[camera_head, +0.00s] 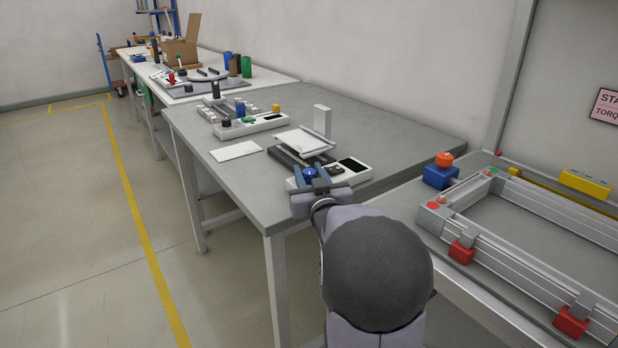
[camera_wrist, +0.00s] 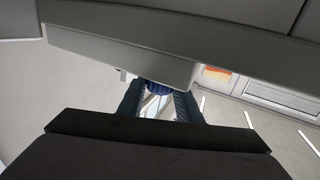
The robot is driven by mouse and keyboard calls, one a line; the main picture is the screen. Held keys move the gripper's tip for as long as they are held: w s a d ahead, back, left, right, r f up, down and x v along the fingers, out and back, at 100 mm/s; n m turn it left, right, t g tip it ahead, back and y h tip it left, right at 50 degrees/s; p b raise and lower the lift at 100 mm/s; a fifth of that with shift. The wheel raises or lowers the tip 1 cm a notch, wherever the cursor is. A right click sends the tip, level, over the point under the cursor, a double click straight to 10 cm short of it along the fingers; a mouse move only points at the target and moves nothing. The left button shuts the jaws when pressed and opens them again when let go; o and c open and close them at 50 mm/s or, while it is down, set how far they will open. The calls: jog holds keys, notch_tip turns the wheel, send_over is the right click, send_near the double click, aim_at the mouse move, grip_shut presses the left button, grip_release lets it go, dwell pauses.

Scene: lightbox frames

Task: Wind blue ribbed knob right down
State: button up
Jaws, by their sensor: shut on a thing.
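The blue ribbed knob (camera_head: 310,172) sits at the near left end of a light grey device (camera_head: 354,173) on the grey workbench. My gripper (camera_head: 313,178) is shut on the knob, one finger on each side of it. In the wrist view, the knob (camera_wrist: 157,86) shows as a blue ribbed edge between the fingers of my gripper (camera_wrist: 160,104), just below a pale housing (camera_wrist: 120,52). Most of the knob is hidden by the fingers and the housing, so its turn angle cannot be told.
A white tilted plate (camera_head: 303,139) and an upright white block (camera_head: 322,121) stand just behind. A flat white panel (camera_head: 236,151) lies to the left. A blue box with an orange knob (camera_head: 441,172) and an aluminium frame (camera_head: 535,235) are to the right.

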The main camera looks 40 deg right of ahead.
aim_at(314, 176)
jog(key=shift+s+d+r+n+t+y+p, duration=0.1)
jog(key=shift+n+t+y+p, duration=0.15)
jog(key=shift+n+y+p, duration=0.45)
jog(key=shift+d+n+t+y+p, duration=0.1)
jog(key=shift+n+t+y+p, duration=0.25)
jog(key=shift+y, duration=0.55)
jog(key=n+y+p, duration=0.2)
jog(key=y, duration=0.1)
jog(key=shift+a, duration=0.15)
jog(key=shift+n+y+p, duration=0.35)
jog(key=shift+y, duration=0.25)
jog(key=o, duration=1)
jog(key=shift+o, duration=0.2)
jog(key=shift+s, duration=3.6)
